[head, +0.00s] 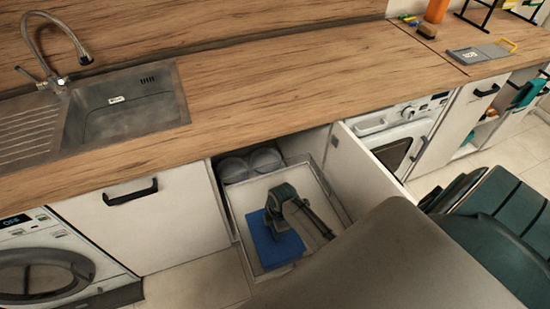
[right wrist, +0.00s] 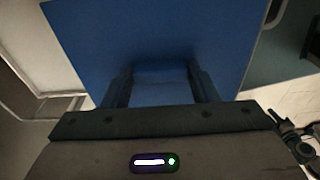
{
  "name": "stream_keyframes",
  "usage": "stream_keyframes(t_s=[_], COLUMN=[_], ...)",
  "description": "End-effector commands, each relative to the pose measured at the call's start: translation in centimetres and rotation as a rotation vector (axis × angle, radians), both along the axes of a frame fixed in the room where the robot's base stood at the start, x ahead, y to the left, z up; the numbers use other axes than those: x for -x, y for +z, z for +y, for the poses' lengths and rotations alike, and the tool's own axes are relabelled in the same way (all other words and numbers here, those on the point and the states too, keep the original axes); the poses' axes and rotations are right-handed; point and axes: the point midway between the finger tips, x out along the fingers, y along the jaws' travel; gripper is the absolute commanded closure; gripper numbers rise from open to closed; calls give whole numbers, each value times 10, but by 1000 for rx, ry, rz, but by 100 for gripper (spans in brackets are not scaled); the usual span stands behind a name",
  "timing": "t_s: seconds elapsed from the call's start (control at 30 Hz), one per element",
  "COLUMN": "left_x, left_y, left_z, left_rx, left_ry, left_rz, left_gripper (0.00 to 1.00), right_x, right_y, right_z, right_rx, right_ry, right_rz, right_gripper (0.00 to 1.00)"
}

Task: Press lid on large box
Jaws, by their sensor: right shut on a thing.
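A flat, square blue piece (head: 268,246), which looks like the lid, is inside the open white drawer under the counter. My right gripper (head: 277,218) is over it, shut on a raised blue part of it. In the right wrist view, the blue surface (right wrist: 160,30) fills the upper middle and the two fingers (right wrist: 160,88) stand on either side of a blue block. No separate large box can be told apart; whether one is beneath the blue piece is hidden. My left gripper is not in view.
The pulled-out drawer's white walls (head: 231,212) surround the gripper closely. Round pale items (head: 250,163) lie at its back. The wooden counter (head: 290,75) overhangs behind, and an open white door panel (head: 357,168) stands to the right.

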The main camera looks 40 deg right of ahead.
Motion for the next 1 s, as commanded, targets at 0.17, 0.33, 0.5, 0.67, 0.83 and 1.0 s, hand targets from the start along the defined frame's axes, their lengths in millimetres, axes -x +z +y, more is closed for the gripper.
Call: stream_keyframes(t_s=[0.17,0.33,0.5,0.67,0.83,1.0], left_x=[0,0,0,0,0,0], left_y=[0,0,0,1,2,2], left_z=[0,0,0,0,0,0], left_rx=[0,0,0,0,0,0], left_ry=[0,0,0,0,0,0], left_rz=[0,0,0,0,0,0], left_gripper=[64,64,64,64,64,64], right_x=[0,0,0,0,0,0], right_y=[0,0,0,-3,-6,-6], right_z=[0,0,0,0,0,0], right_rx=[0,0,0,0,0,0], right_ry=[0,0,0,0,0,0], right_rz=[0,0,0,1,2,1], right_gripper=[68,68,68,68,68,68])
